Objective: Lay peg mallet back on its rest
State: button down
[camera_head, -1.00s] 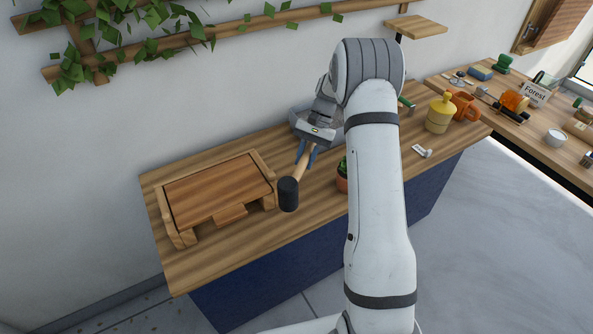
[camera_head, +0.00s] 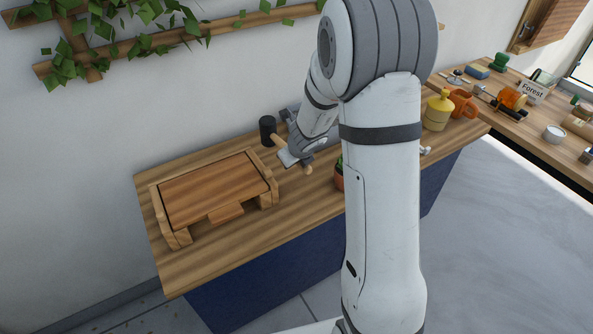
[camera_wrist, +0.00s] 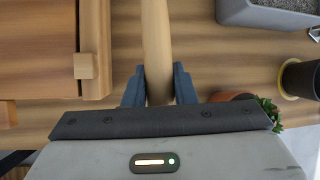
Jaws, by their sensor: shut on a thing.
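The peg mallet has a black cylindrical head (camera_head: 267,130) and a pale wooden handle. My gripper (camera_wrist: 159,86) is shut on the mallet's handle (camera_wrist: 157,45), with one dark finger on each side of it. In the head view the mallet's head points toward the wall, and the handle end (camera_head: 308,170) sticks out on the front side of my gripper. The mallet's head is out of the wrist view. The mallet appears held above the worktop, but its height is hard to tell. I cannot pick out its rest with certainty.
A wooden frame with a board (camera_head: 215,190) stands on the worktop (camera_head: 190,265) to the left of my gripper. A grey tray (camera_wrist: 268,14) lies toward the wall. A potted plant (camera_head: 339,178) stands close on the right, partly behind my arm. A yellow bottle (camera_head: 438,112) stands farther right.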

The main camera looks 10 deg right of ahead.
jog(key=shift+s+d+f+m+b, duration=0.1)
jog(key=shift+f+m+b, duration=0.1)
jog(key=shift+f, duration=0.35)
jog(key=shift+s+d+f+m+b, duration=0.1)
jog(key=shift+f+b, duration=0.05)
jog(key=shift+f, duration=0.35)
jog(key=shift+s+r, duration=0.1)
jog(key=shift+s, duration=0.05)
jog(key=shift+b, duration=1.05)
notch_tip(320, 180, down, 6)
jog(key=b, duration=0.5)
jog(key=shift+s+f+b, duration=0.1)
jog(key=shift+f+b, duration=0.9)
jog(key=shift+b, duration=0.35)
jog(key=c, duration=1.1)
grip_release()
jog(key=shift+a, duration=0.1)
jog(key=shift+s, duration=0.1)
